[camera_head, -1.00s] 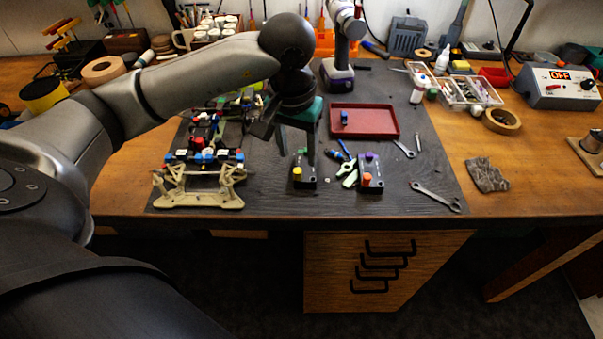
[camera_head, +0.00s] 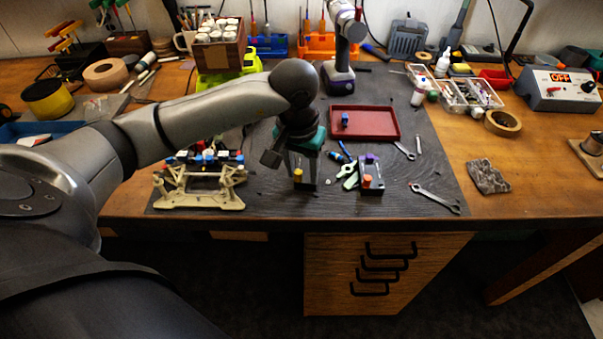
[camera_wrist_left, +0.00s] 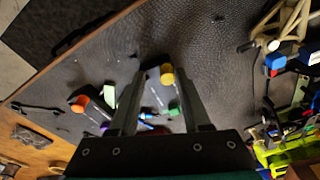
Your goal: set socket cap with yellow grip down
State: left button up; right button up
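The socket cap with yellow grip (camera_head: 298,173) is at a small dark block (camera_head: 306,184) on the mat, low in the middle of the head view. In the left wrist view its yellow top (camera_wrist_left: 167,74) is near the right fingertip. My left gripper (camera_head: 303,166) is directly above it, pointing down. The wrist view shows the two fingers (camera_wrist_left: 156,78) spread apart, with a gap beside the yellow top. I cannot tell whether the right finger touches it. My right gripper is out of view.
A second dark block (camera_head: 371,181) with orange and purple tops stands to the right. Green and blue pieces lie between the blocks. Behind is a red tray (camera_head: 384,124). The racecar chassis (camera_head: 200,185) is on the left. Wrenches (camera_head: 436,198) lie to the right.

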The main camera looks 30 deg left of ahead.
pick_arm(q)
jog(key=shift+s+a+f, duration=0.25)
jog(key=shift+f, duration=0.1)
grip_shut()
jog(key=shift+d, duration=0.1)
